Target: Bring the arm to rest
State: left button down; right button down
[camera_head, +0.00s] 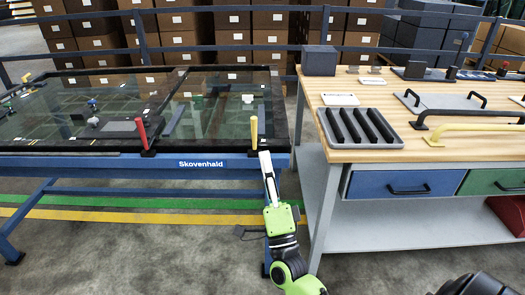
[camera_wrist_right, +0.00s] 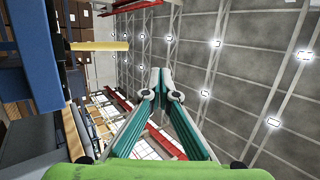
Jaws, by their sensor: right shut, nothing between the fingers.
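My right gripper (camera_head: 265,160) points upward in the head view, in front of the gap between the glass-topped blue trolley (camera_head: 215,163) and the wooden workbench (camera_head: 375,183). In the right wrist view its two teal fingers meet at the tips (camera_wrist_right: 160,80), with nothing between them. A yellow upright handle (camera_head: 254,131) on the trolley's near edge stands just left of and above the fingertips in the head view. Whether they touch cannot be told from it. My left gripper is not seen.
A red upright handle (camera_head: 143,133) stands further left on the trolley. The bench carries a grey slotted tray (camera_head: 390,141), a dark block (camera_head: 320,60) and several bar handles. A rail (camera_head: 150,50) and stacked boxes close off the back. Floor is free in front of the trolley.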

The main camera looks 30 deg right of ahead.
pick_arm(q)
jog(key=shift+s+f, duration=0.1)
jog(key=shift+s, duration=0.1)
pick_arm(e)
jog(key=shift+s+a, duration=0.2)
jog(key=shift+s, duration=0.25)
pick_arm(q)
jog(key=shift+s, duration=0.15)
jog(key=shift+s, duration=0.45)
